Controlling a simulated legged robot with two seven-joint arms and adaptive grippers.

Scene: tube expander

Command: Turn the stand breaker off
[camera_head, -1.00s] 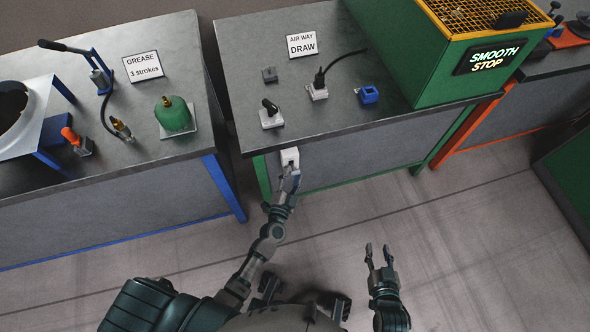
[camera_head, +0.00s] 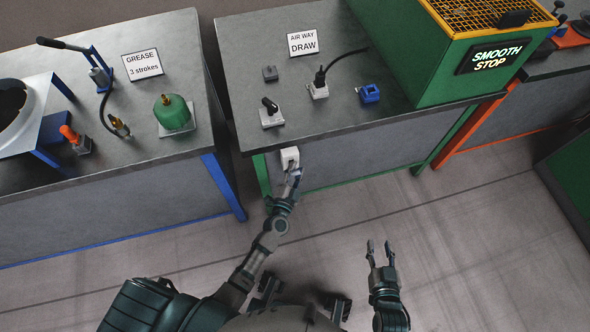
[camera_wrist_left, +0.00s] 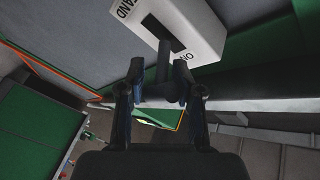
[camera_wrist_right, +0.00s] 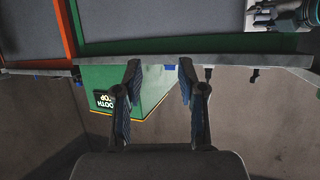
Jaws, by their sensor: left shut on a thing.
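The stand breaker (camera_head: 289,155) is a white box on the front of the middle bench, just under the tabletop edge. In the left wrist view the white box (camera_wrist_left: 196,22) shows parts of the words "STAND" and "ON", with a dark lever (camera_wrist_left: 164,62) reaching out of its slot. My left gripper (camera_head: 293,180) is at the box, and its fingers (camera_wrist_left: 160,84) are closed around the lever's end. My right gripper (camera_head: 378,250) is open and empty over the floor, away from the bench; its parted fingers (camera_wrist_right: 158,75) also show in the right wrist view.
A green machine (camera_head: 440,70) reads "SMOOTH STOP". The floor before the bench is clear.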

